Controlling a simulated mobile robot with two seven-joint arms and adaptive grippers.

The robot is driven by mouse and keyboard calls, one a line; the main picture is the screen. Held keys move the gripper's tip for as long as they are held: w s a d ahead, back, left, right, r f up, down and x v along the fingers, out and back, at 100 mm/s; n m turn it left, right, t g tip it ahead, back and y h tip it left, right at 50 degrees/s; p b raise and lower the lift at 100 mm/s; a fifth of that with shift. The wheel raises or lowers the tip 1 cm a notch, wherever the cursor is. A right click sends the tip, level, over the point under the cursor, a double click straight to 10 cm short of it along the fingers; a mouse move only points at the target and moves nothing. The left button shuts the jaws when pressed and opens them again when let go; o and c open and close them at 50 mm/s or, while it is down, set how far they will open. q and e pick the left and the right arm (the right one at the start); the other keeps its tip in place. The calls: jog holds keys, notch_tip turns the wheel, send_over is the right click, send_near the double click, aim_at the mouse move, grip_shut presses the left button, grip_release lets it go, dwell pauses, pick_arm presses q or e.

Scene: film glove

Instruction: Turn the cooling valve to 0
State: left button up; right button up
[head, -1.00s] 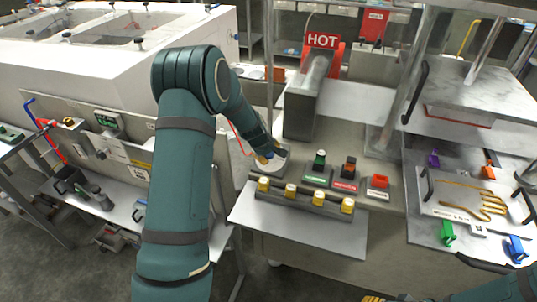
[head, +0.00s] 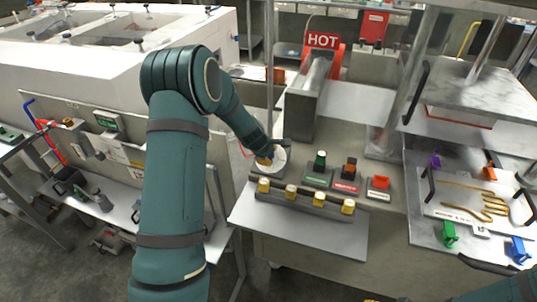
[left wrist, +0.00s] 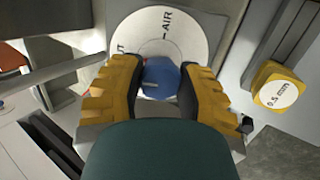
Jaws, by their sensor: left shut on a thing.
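The cooling valve shows in the left wrist view as a blue knob (left wrist: 163,78) in front of a round white dial plate (left wrist: 190,32). The word "AIR" and a mark line are readable on the plate; other lettering is partly hidden. The two yellow fingers of my left gripper (left wrist: 160,88) are shut on the knob from both sides. In the head view my left gripper (head: 265,160) is at the white dial (head: 281,157), left of the button blocks, and hides the knob.
A bar with several yellow knobs (head: 306,198) runs in front of the dial. Green (head: 319,162), black-orange and red blocks stand to the right. A post and a metal housing under the "HOT" sign (head: 322,40) rise behind. A plate with a gold tube (head: 492,203) lies far right.

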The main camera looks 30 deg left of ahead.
pick_arm(q)
grip_shut()
jog(key=o, duration=1.2)
grip_release()
jog(key=v, duration=1.2)
